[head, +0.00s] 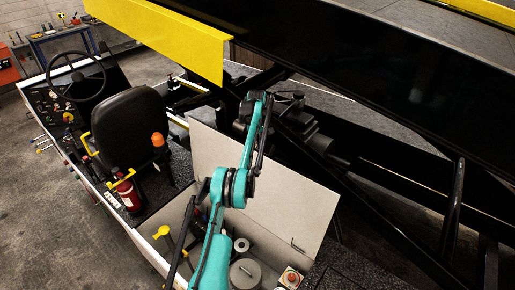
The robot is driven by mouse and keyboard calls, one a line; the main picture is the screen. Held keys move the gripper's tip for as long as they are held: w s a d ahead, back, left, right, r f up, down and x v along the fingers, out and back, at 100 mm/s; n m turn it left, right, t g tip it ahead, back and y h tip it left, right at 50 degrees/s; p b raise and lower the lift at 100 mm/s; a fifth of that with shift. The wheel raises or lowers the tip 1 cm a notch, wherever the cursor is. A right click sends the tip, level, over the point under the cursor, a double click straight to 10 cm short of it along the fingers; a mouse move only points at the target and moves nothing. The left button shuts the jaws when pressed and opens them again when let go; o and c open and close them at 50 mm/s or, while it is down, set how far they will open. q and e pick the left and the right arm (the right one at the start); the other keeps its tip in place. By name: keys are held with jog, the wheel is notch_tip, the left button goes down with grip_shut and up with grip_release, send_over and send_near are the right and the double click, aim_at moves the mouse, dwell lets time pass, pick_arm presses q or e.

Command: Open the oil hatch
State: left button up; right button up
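The oil hatch (285,187) is a pale grey panel standing raised and tilted back behind an exposed compartment. A small handle (298,246) is near its lower right edge. In the compartment are a yellow cap (163,231), a white cap (241,245) and a round grey lid (245,272). One teal arm of mine enters at the bottom, left of centre, and crosses in front of the panel; I take it as my left. Its dark gripper (288,97) seems to be above the panel's top edge, against black machinery. Its fingers are unclear. My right gripper is not visible.
A black seat (130,130) with an orange beacon (158,140), a steering wheel (76,78) and a fire extinguisher (127,194) are at left. A red button box (291,277) is at the compartment's right. The yellow-edged conveyor boom (165,37) crosses above. Open floor (40,220) lies left.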

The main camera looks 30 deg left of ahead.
pick_arm(q)
jog(key=r, duration=0.4)
jog(key=s+r, duration=0.1)
jog(key=r, duration=0.2)
jog(key=shift+s+r, duration=0.2)
jog(key=shift+r, duration=0.05)
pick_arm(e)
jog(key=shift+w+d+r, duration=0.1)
pick_arm(q)
jog(key=shift+f, duration=0.1)
